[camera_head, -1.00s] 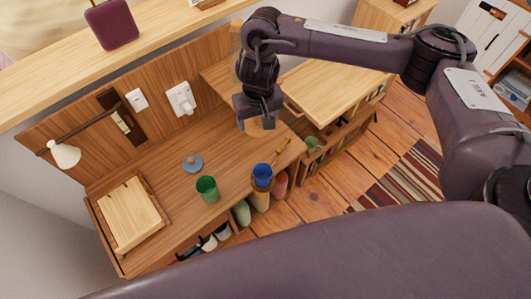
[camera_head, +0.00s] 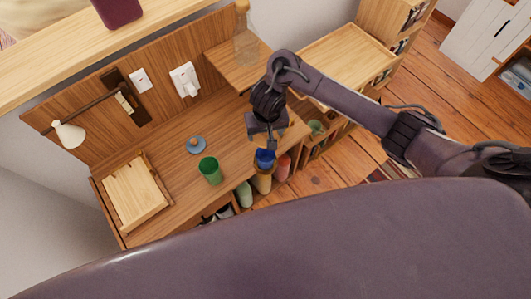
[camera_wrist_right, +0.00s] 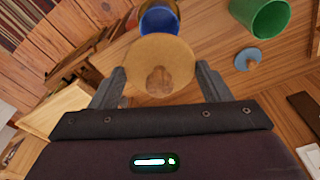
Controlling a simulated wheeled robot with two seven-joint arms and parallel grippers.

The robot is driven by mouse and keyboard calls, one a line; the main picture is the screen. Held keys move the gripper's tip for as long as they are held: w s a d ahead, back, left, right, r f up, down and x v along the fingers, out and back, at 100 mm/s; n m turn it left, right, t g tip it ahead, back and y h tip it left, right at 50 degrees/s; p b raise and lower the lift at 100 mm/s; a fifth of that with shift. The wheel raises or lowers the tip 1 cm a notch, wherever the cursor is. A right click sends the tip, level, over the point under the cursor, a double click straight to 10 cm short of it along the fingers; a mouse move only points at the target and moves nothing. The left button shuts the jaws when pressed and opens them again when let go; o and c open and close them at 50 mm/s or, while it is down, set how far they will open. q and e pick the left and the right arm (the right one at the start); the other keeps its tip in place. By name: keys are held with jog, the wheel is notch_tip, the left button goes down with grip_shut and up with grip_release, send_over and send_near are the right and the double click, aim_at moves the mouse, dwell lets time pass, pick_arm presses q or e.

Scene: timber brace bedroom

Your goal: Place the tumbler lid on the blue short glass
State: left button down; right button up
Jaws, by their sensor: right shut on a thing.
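My right gripper (camera_head: 270,141) is shut on a round tan wooden lid (camera_wrist_right: 176,54) with a small knob, best seen in the right wrist view between the two fingers. A second, blue lid (camera_head: 196,146) with a wooden knob lies on the desk. My left gripper is not in view.
A green cup (camera_head: 210,171) stands left of the blue glass. A wooden tray (camera_head: 136,193) is at the desk's left end, under a wall lamp (camera_head: 70,135). A clear bottle (camera_head: 246,45) stands on the raised shelf behind. Several vases sit below the desk's front edge.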

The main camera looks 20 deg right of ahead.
notch_tip(320, 180, down, 4)
jog(key=shift+f+b, duration=0.25)
jog(key=shift+b, duration=0.9)
pick_arm(q)
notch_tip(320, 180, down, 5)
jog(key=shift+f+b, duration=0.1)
jog(key=shift+b, duration=0.7)
pick_arm(e)
notch_tip(320, 180, down, 6)
jog(key=shift+r, duration=0.25)
jog(key=shift+f, duration=0.25)
jog(key=shift+f, duration=0.35)
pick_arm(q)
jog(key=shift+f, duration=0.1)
pick_arm(e)
jog(key=o, duration=0.9)
jog(key=shift+o, duration=0.2)
